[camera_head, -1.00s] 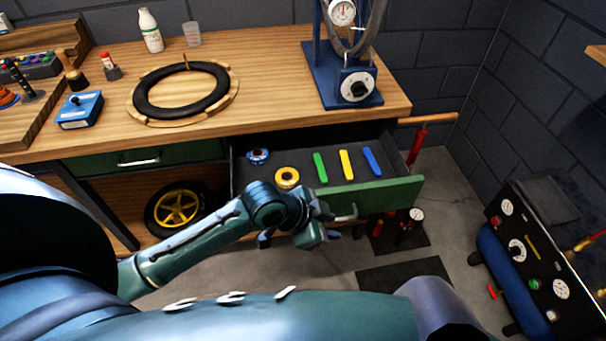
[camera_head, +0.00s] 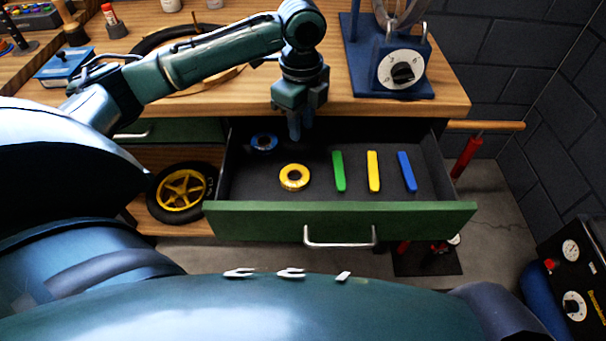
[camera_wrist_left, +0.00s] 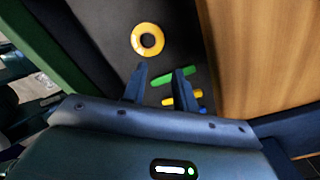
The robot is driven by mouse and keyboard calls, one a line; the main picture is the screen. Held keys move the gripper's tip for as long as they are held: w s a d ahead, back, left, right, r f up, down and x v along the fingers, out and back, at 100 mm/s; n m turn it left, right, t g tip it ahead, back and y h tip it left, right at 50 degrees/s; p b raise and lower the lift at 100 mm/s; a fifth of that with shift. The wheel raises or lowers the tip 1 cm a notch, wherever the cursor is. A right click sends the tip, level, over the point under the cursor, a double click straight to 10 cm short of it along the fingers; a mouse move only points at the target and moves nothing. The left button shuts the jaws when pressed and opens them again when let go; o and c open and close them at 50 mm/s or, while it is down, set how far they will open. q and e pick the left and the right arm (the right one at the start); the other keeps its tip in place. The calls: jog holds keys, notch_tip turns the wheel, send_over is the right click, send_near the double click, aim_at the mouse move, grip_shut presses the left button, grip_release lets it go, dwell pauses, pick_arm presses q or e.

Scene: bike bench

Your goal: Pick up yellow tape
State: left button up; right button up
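The yellow tape (camera_head: 294,177) is a round roll lying flat in the open drawer (camera_head: 340,218), left of a green bar. It also shows in the left wrist view (camera_wrist_left: 147,40), beyond my fingertips. My left gripper (camera_head: 295,130) hangs pointing down over the back part of the drawer, behind the tape and apart from it. In the left wrist view its two fingers (camera_wrist_left: 160,78) stand apart with nothing between them, so it is open. My right gripper is not in view.
A blue tape roll (camera_head: 264,142) lies behind the yellow one. Green (camera_head: 339,171), yellow (camera_head: 373,171) and blue (camera_head: 407,171) bars lie to the right. The bench top (camera_head: 350,104) overhangs the drawer's back, close to my left gripper.

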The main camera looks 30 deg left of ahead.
pick_arm(q)
jog(key=b, duration=0.1)
send_over(301, 169)
notch_tip(301, 169, down, 6)
jog(key=shift+s+f, duration=0.1)
jog(key=shift+f+b, duration=0.6)
jog(key=shift+f, duration=2.4)
grip_shut()
